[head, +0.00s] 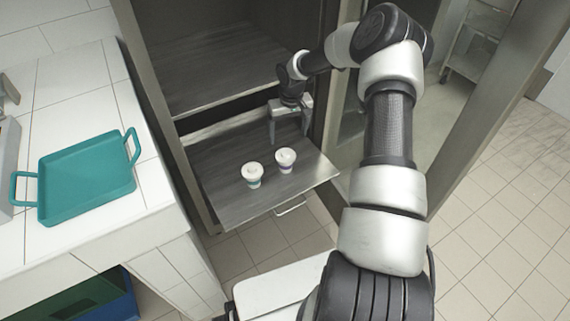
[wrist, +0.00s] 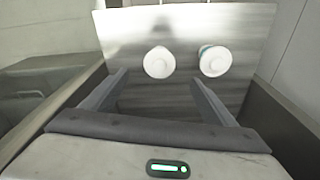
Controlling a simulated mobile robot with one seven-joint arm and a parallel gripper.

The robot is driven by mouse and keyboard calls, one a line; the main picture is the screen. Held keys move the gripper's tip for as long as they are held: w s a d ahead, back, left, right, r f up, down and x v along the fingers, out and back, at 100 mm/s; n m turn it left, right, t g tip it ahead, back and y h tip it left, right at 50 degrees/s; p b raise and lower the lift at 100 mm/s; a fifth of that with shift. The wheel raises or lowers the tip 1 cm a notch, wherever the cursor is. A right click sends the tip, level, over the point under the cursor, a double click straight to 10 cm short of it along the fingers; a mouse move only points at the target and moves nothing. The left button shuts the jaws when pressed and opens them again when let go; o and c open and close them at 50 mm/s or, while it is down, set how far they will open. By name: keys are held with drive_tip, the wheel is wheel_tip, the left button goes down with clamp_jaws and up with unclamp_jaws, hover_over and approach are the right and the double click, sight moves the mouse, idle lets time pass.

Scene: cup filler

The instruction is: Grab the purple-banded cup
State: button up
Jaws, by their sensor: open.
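Two white cups with lids stand upright on a pulled-out metal shelf (head: 235,205). The purple-banded cup (head: 285,161) is the right one in the head view. The teal-banded cup (head: 253,175) stands just left of it. My gripper (head: 289,138) is open and empty, behind the purple-banded cup and apart from it. In the wrist view, the purple-banded cup (wrist: 159,62) shows its lid, ahead and lined up between the two fingers (wrist: 159,78); its band is hidden there. The teal-banded cup (wrist: 214,62) is to the right, beyond the right finger, with a bit of teal showing.
The shelf sits in a tall metal cabinet, with another shelf (head: 215,70) above and a frame post close to my arm. A teal tray (head: 88,180) lies on the white tiled counter (head: 85,235) at the left. The shelf's front part is bare.

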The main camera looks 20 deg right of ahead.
sight(286, 155)
drive_tip(key=f, duration=0.3)
drive_tip(key=w+f+b, duration=0.1)
drive_tip(key=f, duration=0.3)
drive_tip(key=f+b, duration=0.1)
drive_tip(key=f, duration=0.3)
drive_tip(key=shift+w, duration=0.15)
drive_tip(key=shift+w+f+b, duration=0.2)
drive_tip(key=shift+f+b, duration=0.2)
drive_tip(key=shift+f, duration=0.5)
drive_tip(key=shift+w+f+b, duration=0.25)
drive_tip(key=shift+f+b, duration=0.1)
drive_tip(key=shift+f, duration=0.55)
drive_tip(key=shift+w+f+b, duration=0.2)
drive_tip(key=shift+f+b, duration=0.2)
drive_tip(key=shift+f, duration=0.5)
drive_tip(key=c, duration=1.2)
